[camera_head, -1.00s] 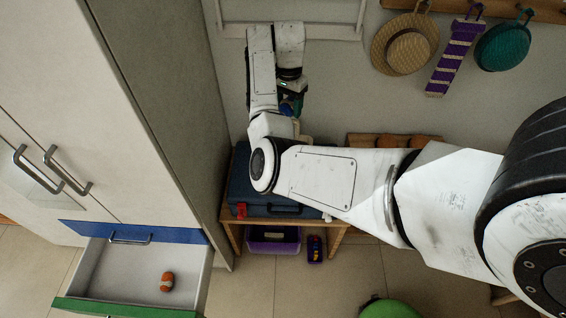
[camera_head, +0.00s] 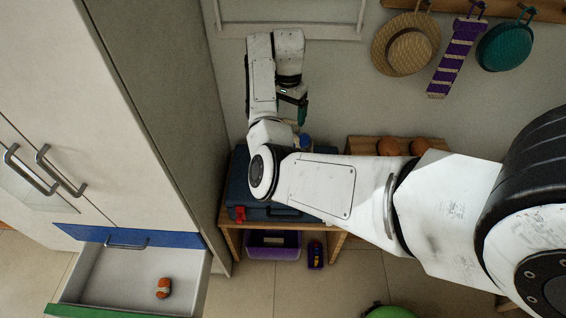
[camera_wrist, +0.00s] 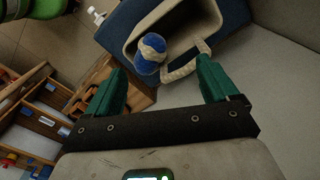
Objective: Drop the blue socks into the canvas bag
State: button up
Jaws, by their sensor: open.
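The blue socks (camera_wrist: 151,53), a rolled bundle with a pale band, are below my gripper in the wrist view. They overlap the near rim of the canvas bag (camera_wrist: 205,14), beside its rope handle. I cannot tell whether they are falling or resting there. In the head view the socks (camera_head: 305,141) show as a small blue patch below my gripper (camera_head: 298,108). My gripper's green fingers (camera_wrist: 160,85) are spread wide and empty, with the socks beyond the tips. My arm hides most of the bag in the head view.
A dark blue case (camera_head: 240,188) with a red latch lies on a wooden bench (camera_head: 232,235). A purple bin (camera_head: 272,246) is underneath. An open drawer (camera_head: 115,275) holds an orange roll (camera_head: 163,288). Hats and a striped tie (camera_head: 456,60) hang on the wall.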

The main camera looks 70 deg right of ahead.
notch_tip(320, 180, up, 11)
jog(key=p, duration=0.1)
dwell(0.5)
jog(key=shift+f, duration=0.1)
jog(key=s+a+f+n+h, duration=0.2)
jog(key=s+a+f+n, duration=0.1)
jog(key=a+f+n, duration=0.4)
jog(key=s+a+f+n+h, duration=0.1)
jog(key=s+a+f+n, duration=0.15)
jog(key=a+f, duration=0.45)
jog(key=s+a+f+n+y, duration=0.1)
jog(key=s+a+f+n, duration=0.2)
jog(key=a, duration=0.4)
jog(key=s+a+f+n+y+b, duration=0.1)
jog(key=s+a+f+n, duration=0.2)
jog(key=s+a, duration=0.2)
jog(key=s+a+f+n+t, duration=0.1)
jog(key=s+a+f+n, duration=0.2)
jog(key=a, duration=0.5)
jog(key=shift+s+a+y+b, duration=0.3)
jog(key=shift+s+y+b, duration=0.1)
jog(key=shift+s, duration=0.15)
